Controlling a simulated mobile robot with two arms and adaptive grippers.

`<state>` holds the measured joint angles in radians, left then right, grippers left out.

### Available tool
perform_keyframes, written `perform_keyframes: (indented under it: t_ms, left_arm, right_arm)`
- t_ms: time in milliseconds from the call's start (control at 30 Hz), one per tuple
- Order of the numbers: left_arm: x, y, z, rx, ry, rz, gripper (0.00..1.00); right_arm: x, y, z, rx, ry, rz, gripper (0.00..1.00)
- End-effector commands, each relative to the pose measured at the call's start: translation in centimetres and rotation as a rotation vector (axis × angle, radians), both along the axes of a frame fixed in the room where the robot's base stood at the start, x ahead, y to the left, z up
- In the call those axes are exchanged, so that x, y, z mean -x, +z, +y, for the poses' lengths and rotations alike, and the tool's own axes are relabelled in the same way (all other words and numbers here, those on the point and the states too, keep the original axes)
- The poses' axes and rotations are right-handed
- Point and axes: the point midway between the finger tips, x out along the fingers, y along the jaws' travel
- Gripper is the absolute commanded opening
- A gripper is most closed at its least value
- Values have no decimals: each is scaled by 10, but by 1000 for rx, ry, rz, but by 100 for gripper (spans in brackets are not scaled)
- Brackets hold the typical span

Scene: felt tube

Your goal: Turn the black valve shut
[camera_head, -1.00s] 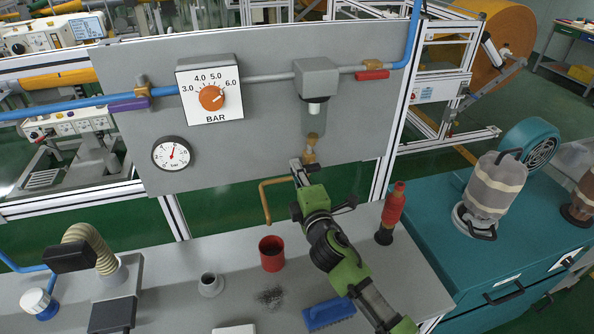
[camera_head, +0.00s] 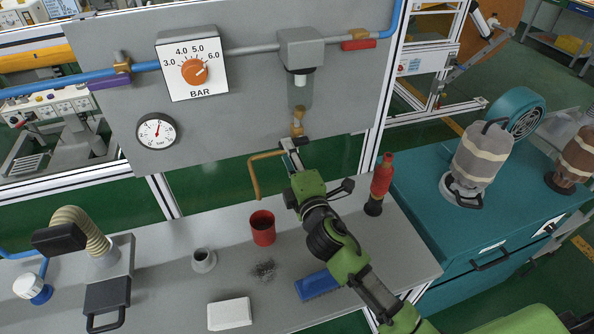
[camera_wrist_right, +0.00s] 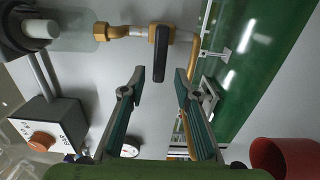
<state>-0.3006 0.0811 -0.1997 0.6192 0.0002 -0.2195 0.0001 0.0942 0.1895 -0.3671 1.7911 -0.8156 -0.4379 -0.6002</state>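The black valve (camera_wrist_right: 161,56) shows in the right wrist view as a short dark lever, standing crosswise to the brass pipe fitting (camera_wrist_right: 128,32). In the head view this brass fitting (camera_head: 298,122) hangs below the clear bowl on the panel; I cannot make out the black lever there, near my gripper. My right gripper (camera_wrist_right: 161,76) is open. Its two fingers stand either side of the lever's lower end, with a gap on each side; whether they overlap it in depth is unclear. In the head view my right gripper (camera_head: 291,149) is just below the fitting. My left gripper is not in view.
A bent copper pipe (camera_head: 255,180) hangs close left of my gripper. On the bench stand a red cup (camera_head: 262,228), a red bottle (camera_head: 381,180), a blue brush (camera_head: 318,284) and a white block (camera_head: 229,313). The orange regulator knob (camera_head: 195,71) and round gauge (camera_head: 157,131) are on the panel.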

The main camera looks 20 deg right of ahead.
Motion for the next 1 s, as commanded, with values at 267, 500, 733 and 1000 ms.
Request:
perform_keyframes:
  t_ms: [267,500,733,1000]
  left_arm:
    - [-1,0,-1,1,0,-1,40]
    - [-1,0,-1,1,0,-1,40]
    - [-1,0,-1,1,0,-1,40]
    - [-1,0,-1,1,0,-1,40]
  right_arm:
    - [55,-1,-2,0,-1,3,29]
    - [77,-1,-3,0,-1,3,29]
    - [80,0,-3,0,-1,1,29]
    - [80,0,-3,0,-1,1,29]
